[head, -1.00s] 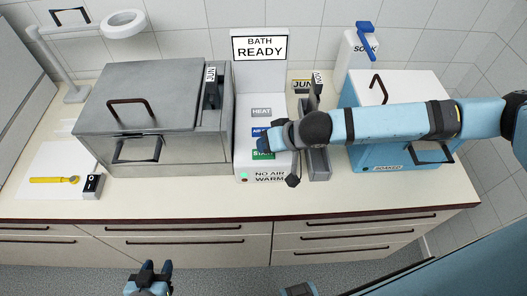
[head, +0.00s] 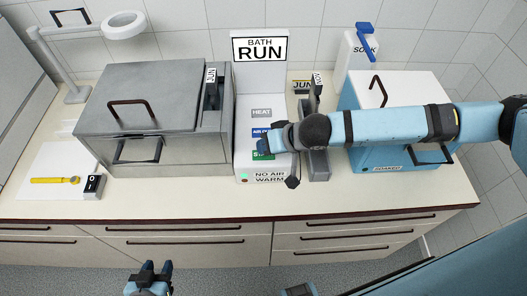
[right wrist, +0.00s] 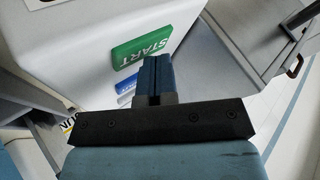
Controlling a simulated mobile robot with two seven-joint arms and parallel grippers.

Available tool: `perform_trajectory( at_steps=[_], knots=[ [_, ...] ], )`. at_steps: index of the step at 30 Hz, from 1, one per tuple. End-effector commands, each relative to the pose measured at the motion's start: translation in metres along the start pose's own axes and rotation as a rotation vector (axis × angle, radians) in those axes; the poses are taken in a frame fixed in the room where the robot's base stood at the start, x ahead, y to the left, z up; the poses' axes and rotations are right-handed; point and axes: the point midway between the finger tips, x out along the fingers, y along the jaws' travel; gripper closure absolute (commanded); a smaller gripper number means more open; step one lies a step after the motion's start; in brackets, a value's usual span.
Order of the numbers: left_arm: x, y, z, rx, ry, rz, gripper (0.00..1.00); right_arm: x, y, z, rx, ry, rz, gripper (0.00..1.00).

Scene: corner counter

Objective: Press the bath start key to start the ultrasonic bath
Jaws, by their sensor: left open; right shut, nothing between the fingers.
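The bath control unit (head: 248,105) stands mid-counter. Its display (head: 259,47) reads "BATH RUN". The green START key (head: 258,156) is on its sloped front, partly covered by my right gripper (head: 264,144). In the right wrist view the START key (right wrist: 138,52) lies right by the tips of my shut right gripper (right wrist: 156,62); I cannot tell whether they touch it. Nothing is between the fingers. The grey ultrasonic bath (head: 150,115) with its closed lid is left of the unit. My left gripper (head: 150,272) is open and empty, low in front of the counter.
The HEAT key (head: 261,113) and a blue key (head: 259,132) sit above START. A blue box with a white lid (head: 395,90) stands at right, under my right arm. A yellow tool (head: 55,180) lies on a white sheet at left. The counter's front strip is clear.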

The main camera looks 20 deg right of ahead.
Motion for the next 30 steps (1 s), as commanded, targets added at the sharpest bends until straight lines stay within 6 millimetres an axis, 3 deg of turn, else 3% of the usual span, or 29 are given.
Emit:
perform_trajectory(
  at_steps=[8, 20, 30],
  knots=[
    [-0.01, 0.0, -0.016, 0.0, 0.002, 0.0, 0.57, -0.01, -0.007, -0.007, 0.0, 0.0, 0.0, 1.0],
    [-0.011, 0.001, -0.019, 0.0, 0.004, 0.0, 0.57, -0.011, -0.008, -0.008, 0.0, 0.0, 0.0, 1.0],
    [-0.029, 0.001, -0.044, 0.0, 0.0, 0.0, 0.57, -0.033, -0.023, -0.023, 0.001, 0.0, 0.0, 1.0]
  ],
)
